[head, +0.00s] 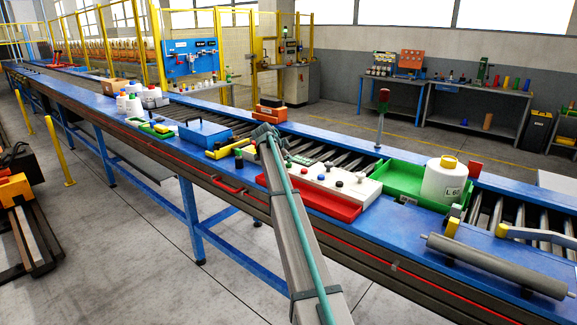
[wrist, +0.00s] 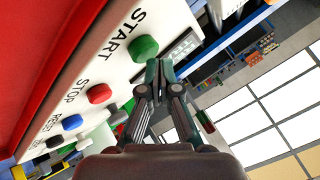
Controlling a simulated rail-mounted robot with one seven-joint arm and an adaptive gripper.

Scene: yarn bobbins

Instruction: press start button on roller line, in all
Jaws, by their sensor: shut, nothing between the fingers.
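A white control box (wrist: 118,62) fills the upper left of the wrist view. Its green button (wrist: 144,47) has the label START. Beside it are a red button (wrist: 99,93) labelled STOP, a blue button (wrist: 71,122) labelled RESET and a black button (wrist: 55,142). My gripper (wrist: 160,66) is shut and empty, its tips just beside the green button in the picture. I cannot tell whether they touch it. In the head view the white box (head: 325,190) sits on the blue line, and my arm hides part of it and the gripper tips.
A red tray (head: 338,212) lies by the box's front. A signal post (head: 380,125) rises behind. A grey roller (head: 495,264) lies front right.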

